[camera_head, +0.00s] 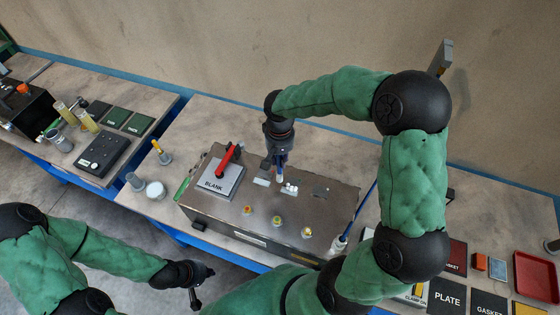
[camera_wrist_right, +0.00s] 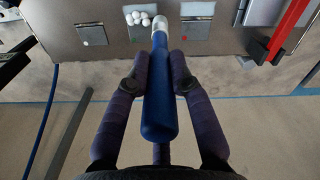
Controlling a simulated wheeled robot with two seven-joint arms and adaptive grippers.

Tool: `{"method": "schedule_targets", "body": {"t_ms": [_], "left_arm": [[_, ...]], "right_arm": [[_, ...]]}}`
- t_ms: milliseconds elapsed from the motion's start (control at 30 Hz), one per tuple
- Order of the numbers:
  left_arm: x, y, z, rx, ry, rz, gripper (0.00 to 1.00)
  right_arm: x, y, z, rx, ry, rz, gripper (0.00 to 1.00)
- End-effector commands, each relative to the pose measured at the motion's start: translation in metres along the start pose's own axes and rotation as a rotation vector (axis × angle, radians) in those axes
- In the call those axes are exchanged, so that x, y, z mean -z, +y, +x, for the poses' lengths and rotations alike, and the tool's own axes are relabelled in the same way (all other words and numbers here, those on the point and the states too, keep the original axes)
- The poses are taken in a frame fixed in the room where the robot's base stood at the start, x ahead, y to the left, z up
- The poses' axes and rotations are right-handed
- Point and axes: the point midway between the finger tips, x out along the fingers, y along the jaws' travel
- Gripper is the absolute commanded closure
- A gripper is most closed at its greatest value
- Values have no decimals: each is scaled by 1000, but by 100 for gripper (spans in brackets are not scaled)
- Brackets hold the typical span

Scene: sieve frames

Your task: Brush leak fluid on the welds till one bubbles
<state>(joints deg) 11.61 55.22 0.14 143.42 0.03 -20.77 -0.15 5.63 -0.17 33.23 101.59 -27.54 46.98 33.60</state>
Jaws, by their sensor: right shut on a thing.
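My right gripper (camera_head: 281,160) is shut on a blue-handled brush (camera_wrist_right: 160,110), pointing down over the metal box (camera_head: 240,220). The brush's pale tip (camera_wrist_right: 160,28) is beside a cluster of white bubbles (camera_wrist_right: 137,18) on the middle small plate; I cannot tell whether it touches. The bubbles also show in the head view (camera_head: 291,188). A second plate (camera_wrist_right: 197,30) with a red dot is on one side, and a darker plate (camera_wrist_right: 92,35) on the other. My left gripper (camera_head: 197,285) hangs apart from the box at lower left; its jaws are unclear.
Several coloured fittings line the box front. Dark tiles and a red tray (camera_head: 538,276) lie at right. My right arm covers part of the bench.

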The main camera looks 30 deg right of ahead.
Motion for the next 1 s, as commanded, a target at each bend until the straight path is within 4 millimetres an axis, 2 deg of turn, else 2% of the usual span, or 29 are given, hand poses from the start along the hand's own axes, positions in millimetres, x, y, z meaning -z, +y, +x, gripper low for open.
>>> {"method": "schedule_targets", "body": {"t_ms": [100,233,1000], "left_arm": [[0,3,-9,0,0,0,100],[-1,5,-13,0,0,0,100],[-1,4,-13,0,0,0,100]], "right_arm": [[3,1,-14,0,2,0,100],[4,1,-21,0,1,0,100],[4,1,-22,0,0,-1,100]]}}
